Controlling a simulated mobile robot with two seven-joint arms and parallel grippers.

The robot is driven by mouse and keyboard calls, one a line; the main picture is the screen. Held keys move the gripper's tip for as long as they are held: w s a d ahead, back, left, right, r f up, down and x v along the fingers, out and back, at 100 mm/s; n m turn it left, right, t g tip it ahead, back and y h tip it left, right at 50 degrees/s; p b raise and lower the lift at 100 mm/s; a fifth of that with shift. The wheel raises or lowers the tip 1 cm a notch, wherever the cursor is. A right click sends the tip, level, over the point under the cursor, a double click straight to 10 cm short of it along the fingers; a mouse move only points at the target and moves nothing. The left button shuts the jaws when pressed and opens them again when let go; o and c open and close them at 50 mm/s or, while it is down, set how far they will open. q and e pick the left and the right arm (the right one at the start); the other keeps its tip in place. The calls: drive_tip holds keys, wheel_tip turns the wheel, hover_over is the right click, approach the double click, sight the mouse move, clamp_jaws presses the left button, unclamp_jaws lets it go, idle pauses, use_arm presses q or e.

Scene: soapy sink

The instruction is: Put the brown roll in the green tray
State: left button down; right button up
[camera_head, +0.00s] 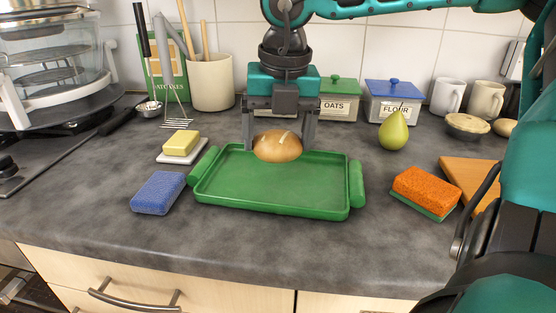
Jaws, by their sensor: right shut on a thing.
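The brown roll (277,147) has a pale slash on top and is at the back of the green tray (270,196), overlapping its far rim in the picture. My right gripper (279,140) reaches down from above, with one finger on each side of the roll, and is shut on it. I cannot tell whether the underside of the roll touches the tray. The tray lies flat on the grey counter with a handle at each end, and its visible floor is empty. My left gripper is not in view.
A blue sponge (158,193) and butter on a white dish (181,147) lie left of the tray. A pear (394,131) and an orange-green sponge (426,192) are to the right. Canisters (395,101) and a utensil crock (211,82) stand behind. The counter in front is clear.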

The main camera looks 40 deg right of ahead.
sight(278, 157)
drive_tip(key=shift+f+b, duration=0.35)
drive_tip(key=shift+f, duration=1.75)
drive_tip(key=shift+f, duration=0.15)
drive_tip(key=o, duration=0.8)
drive_tip(key=shift+o, duration=0.2)
